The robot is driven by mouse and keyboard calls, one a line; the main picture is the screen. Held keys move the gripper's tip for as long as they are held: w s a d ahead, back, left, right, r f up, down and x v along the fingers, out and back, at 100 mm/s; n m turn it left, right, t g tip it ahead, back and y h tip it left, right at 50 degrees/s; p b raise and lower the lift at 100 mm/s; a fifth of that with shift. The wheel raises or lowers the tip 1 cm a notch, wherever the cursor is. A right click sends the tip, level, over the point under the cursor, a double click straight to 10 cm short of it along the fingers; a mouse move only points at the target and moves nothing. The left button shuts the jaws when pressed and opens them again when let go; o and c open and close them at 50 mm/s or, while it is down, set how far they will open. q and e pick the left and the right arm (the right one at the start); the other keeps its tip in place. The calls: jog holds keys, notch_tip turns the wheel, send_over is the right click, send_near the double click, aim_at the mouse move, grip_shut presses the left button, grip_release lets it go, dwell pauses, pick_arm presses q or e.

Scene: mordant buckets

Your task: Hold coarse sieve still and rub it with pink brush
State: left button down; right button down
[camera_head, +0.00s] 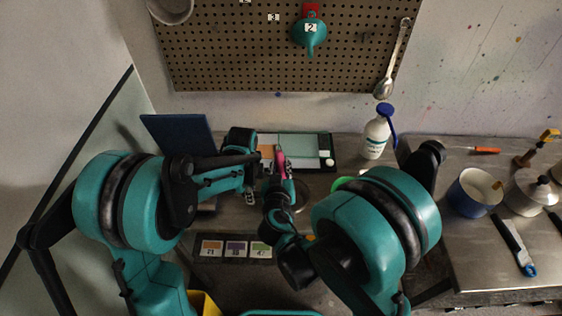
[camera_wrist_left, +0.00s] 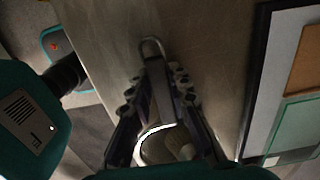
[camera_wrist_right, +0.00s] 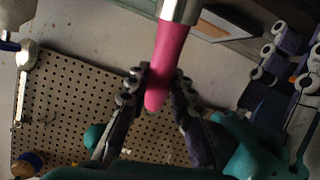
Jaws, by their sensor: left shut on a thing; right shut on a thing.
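My left gripper (camera_head: 250,195) is shut on the coarse sieve's handle. In the left wrist view, a metal loop (camera_wrist_left: 151,45) sticks out past the left fingertips (camera_wrist_left: 158,78), and part of the round sieve rim (camera_wrist_left: 158,128) shows between the fingers. My right gripper (camera_head: 283,178) is shut on the pink brush (camera_head: 281,162), close beside the left one. In the right wrist view, the brush's pink handle (camera_wrist_right: 170,55) stands between the fingertips (camera_wrist_right: 160,83), with a metal collar at the top. Whether brush and sieve touch is hidden.
A tray with coloured panels (camera_head: 305,146) lies behind the grippers. A white bottle with a blue cap (camera_head: 376,138) stands to its right. A strip of cards (camera_head: 233,249) lies in front. Pots (camera_head: 474,192) and tools stand on the right counter. A pegboard (camera_head: 250,50) hangs behind.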

jog(key=shift+r, duration=0.15)
jog(key=shift+r, duration=2.9)
jog(key=shift+s+r, duration=0.1)
jog(key=shift+r, duration=1.4)
jog(key=shift+f, duration=0.1)
jog(key=shift+s+d+f+t, duration=0.3)
jog(key=shift+s+f, duration=0.15)
jog(key=shift+f, duration=0.15)
jog(key=shift+s+d+f+t, duration=0.3)
jog(key=shift+s+f, duration=0.1)
jog(key=shift+f, duration=0.15)
jog(key=shift+w, duration=0.1)
